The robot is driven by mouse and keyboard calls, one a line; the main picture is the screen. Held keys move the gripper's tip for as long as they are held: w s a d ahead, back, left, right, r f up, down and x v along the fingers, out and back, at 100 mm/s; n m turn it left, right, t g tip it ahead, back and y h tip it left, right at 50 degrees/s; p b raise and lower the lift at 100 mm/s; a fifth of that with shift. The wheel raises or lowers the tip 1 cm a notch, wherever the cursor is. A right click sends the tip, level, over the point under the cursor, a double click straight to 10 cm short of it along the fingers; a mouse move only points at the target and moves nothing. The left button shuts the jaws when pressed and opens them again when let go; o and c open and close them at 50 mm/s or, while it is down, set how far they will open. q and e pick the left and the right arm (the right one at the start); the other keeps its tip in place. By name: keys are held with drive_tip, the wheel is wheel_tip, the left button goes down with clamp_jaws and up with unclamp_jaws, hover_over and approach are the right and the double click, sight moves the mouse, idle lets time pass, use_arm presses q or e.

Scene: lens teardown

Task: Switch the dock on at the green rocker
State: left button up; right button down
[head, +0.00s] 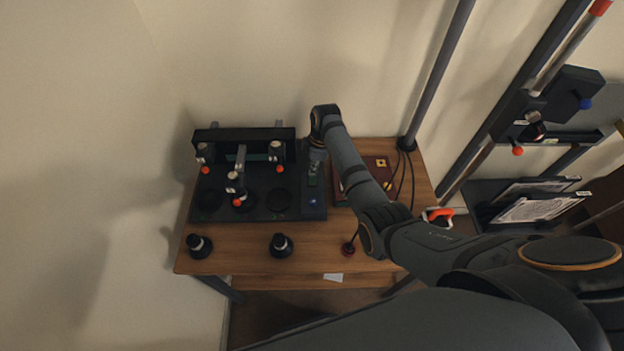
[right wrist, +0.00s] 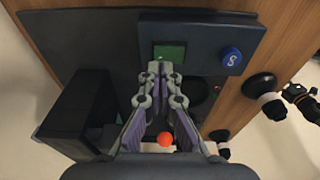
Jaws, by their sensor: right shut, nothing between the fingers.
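The black dock (head: 258,205) sits on the wooden table. In the right wrist view, its green rocker (right wrist: 170,53) is set in a dark panel beside a round blue button (right wrist: 231,57). The blue button also shows in the head view (head: 312,202). My right gripper (right wrist: 161,68) is shut and empty, its fingertips pointing at the rocker's near edge. I cannot tell whether they touch it. In the head view my right gripper (head: 313,174) points down over the dock's right end and largely hides the rocker. My left gripper is not in view.
Several lens units with orange-red knobs (head: 237,202) stand on the dock. Two black lens parts (head: 199,246) (head: 280,245) stand along the table's front. A dark red case (head: 376,168) lies right of the dock, partly under my right arm.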

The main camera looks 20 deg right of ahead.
sight(313, 177)
drive_tip(key=shift+f+b, duration=0.6)
drive_tip(key=shift+f, duration=0.45)
idle(0.4)
drive_tip(key=shift+r, duration=0.15)
wheel_tip(313, 177, up, 7)
drive_tip(key=p, duration=0.7)
drive_tip(key=shift+p, duration=0.4)
